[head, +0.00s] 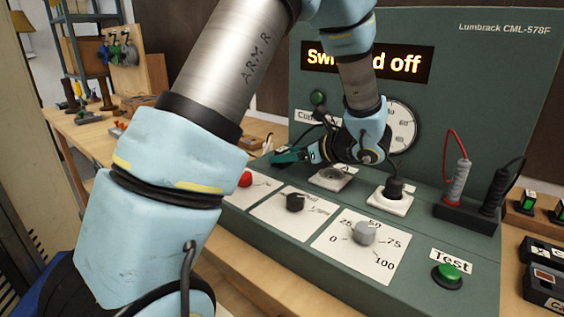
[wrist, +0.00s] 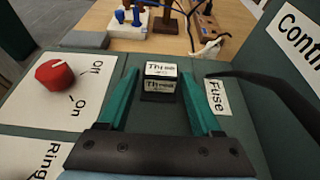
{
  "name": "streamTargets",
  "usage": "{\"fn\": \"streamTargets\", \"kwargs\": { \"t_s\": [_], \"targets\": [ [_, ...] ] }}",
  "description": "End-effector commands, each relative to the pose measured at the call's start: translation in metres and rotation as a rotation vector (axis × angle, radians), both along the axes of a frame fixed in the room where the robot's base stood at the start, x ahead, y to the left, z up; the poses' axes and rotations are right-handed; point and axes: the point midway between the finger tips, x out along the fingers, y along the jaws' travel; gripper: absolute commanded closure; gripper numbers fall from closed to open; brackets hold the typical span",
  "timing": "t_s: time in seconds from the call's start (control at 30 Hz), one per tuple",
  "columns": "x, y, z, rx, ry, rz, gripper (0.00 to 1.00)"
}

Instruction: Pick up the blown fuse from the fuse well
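In the wrist view, a small black block with white printed labels (wrist: 160,84) stands on the green panel beside the "Fuse" label (wrist: 217,97). It appears to be the fuse in its well; the well's rim cannot be made out, nor whether the fuse is blown. My gripper (wrist: 160,73) has its teal fingers spread, one on each side of the block, with visible gaps between. It holds nothing. In the head view my gripper (head: 289,157) reaches left over the panel, and the fuse is hidden behind my arm and gripper.
A red Off/On knob (wrist: 54,75) is left of the fuse. A black cable (wrist: 265,88) runs close to the right finger. A black plug (head: 394,187) sits in a white socket, and a grey dial (head: 365,232) stands nearer. The upright display panel (head: 480,70) rises behind.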

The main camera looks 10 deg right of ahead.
Motion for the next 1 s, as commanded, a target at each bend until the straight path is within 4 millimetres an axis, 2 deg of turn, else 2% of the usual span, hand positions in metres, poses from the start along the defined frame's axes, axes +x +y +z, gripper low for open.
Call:
{"fn": "streamTargets", "kwargs": {
  "t_s": [0.07,0.57,1.0],
  "targets": [
    [0.0000,-0.0001,0.0001,0.000,0.000,0.000,0.44],
    [0.0000,-0.0001,0.0003,0.000,0.000,0.000,1.00],
    [0.0003,-0.0003,0.0067,-0.002,-0.003,0.000,1.00]
  ]
}}
